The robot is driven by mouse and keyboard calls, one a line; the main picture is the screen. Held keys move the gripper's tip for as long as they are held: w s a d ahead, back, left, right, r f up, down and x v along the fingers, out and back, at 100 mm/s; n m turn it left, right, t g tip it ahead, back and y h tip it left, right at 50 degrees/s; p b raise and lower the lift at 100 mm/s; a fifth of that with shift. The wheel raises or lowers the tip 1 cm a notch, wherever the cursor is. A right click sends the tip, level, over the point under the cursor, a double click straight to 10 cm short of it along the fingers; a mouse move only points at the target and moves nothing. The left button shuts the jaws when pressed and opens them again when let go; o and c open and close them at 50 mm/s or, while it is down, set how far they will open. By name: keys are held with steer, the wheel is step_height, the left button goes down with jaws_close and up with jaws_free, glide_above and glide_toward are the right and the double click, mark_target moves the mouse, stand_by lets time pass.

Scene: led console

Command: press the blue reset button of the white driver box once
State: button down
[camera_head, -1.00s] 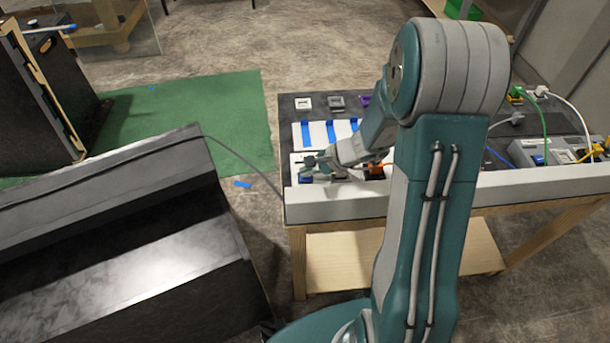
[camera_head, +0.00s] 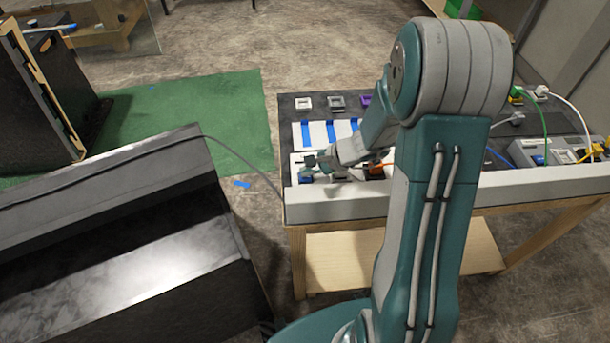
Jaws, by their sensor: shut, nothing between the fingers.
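My gripper (camera_head: 309,168) is shut and empty, at the left end of the table, just behind the pale front rail. A white box (camera_head: 296,159) is partly hidden behind and under the gripper; it appears to be the driver box. A small blue patch (camera_head: 306,179) shows just below the fingertips, beside the rail. It looks like the blue button, but it is too small to be sure. I cannot tell whether the fingers touch it. My forearm and upper arm hide the middle of the table.
The pale rail (camera_head: 335,203) runs along the table's front edge. White panels with blue strips (camera_head: 331,131) lie behind the gripper. Small white, grey and purple modules (camera_head: 336,102) stand at the back. Cables and a grey unit (camera_head: 530,150) are at right. A black console (camera_head: 120,230) stands left.

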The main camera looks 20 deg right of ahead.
steer(key=shift+s, duration=0.2)
steer(key=shift+r, duration=0.15)
steer(key=shift+w+r, duration=0.15)
steer(key=shift+r, duration=2.45)
